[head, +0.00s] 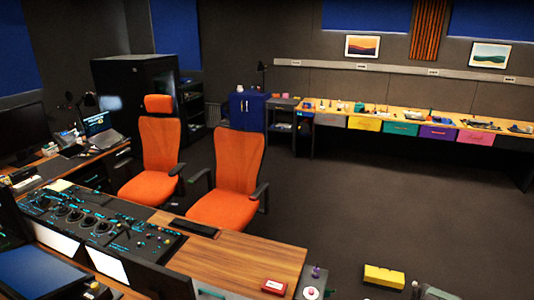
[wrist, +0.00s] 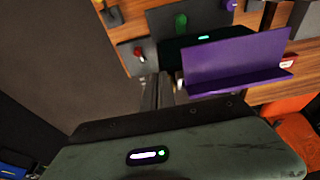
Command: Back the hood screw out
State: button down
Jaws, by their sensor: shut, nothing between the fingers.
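In the wrist view, a purple angled hood (wrist: 232,64) stands at the right over a dark panel, with a small green light (wrist: 203,38) behind its edge. I cannot clearly make out a screw on it. My gripper (wrist: 158,84) is shut and empty, its dark fingers close together just left of the hood's lower left corner. Contact with the hood cannot be told. My green-grey wrist housing fills the lower part of this view. The head view does not show my gripper or the hood.
A red knob (wrist: 138,54) on a grey plate lies left of the hood. A green knob (wrist: 181,21) stands behind it against a dark panel. In the head view, orange chairs (head: 228,180) stand behind the wooden desk (head: 250,262); a yellow box (head: 384,277) is at lower right.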

jog(key=shift+s+r+p, duration=0.1)
jog(key=shift+r+p, duration=0.1)
jog(key=shift+p, duration=0.3)
jog(key=shift+s+f+p, duration=0.1)
jog(key=shift+s+p, duration=0.15)
jog(key=shift+p, duration=0.35)
jog(key=p+v, duration=0.2)
jog(key=v, duration=0.1)
jog(key=w+p+v, duration=0.1)
jog(key=p+v, duration=0.1)
jog(key=shift+d+r, duration=0.2)
jog(key=shift+r, duration=0.3)
